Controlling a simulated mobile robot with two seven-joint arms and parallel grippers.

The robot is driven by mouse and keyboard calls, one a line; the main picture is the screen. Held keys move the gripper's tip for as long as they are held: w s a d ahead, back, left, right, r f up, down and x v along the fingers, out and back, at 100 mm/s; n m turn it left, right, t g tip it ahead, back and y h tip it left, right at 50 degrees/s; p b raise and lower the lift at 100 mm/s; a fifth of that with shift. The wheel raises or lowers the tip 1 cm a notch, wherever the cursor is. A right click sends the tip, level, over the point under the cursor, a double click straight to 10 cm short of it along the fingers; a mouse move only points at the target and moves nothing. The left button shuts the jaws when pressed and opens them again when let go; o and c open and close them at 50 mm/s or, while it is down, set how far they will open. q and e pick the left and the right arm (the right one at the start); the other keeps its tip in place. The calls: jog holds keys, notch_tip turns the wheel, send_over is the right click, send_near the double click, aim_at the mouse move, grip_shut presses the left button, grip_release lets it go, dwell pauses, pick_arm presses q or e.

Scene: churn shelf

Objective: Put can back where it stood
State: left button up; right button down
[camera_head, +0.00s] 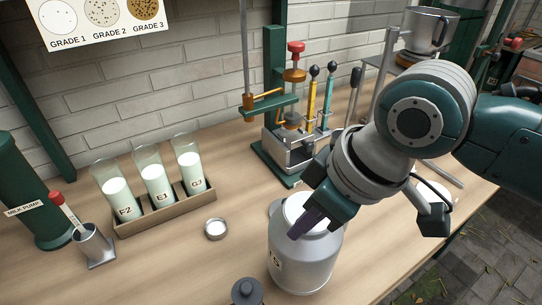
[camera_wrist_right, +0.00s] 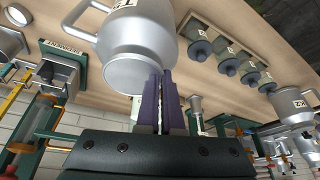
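The can (camera_head: 305,262) is a grey metal milk churn with a dark marking on its side and a white interior at its mouth. It is at the front middle of the bench in the head view, looking upright. I cannot tell whether its base touches the bench. My right gripper (camera_head: 312,222) reaches down to its neck from the right. In the right wrist view, the can (camera_wrist_right: 135,38) appears upside down, and the purple fingers (camera_wrist_right: 158,100) are close together with its rim between them. My left gripper is not in view.
A wooden rack (camera_head: 165,212) with three milk glasses stands left of the can. A small round dish (camera_head: 215,229) lies between them. A green testing device (camera_head: 290,145) stands behind. A dark-capped item (camera_head: 247,292) is close at the front left. The bench right of the can looks mostly clear.

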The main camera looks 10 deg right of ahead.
aim_at(302, 237)
jog(key=shift+f, duration=1.65)
jog(key=shift+f+b, duration=0.15)
jog(key=shift+b, duration=0.2)
jog(key=c, duration=1.1)
grip_release()
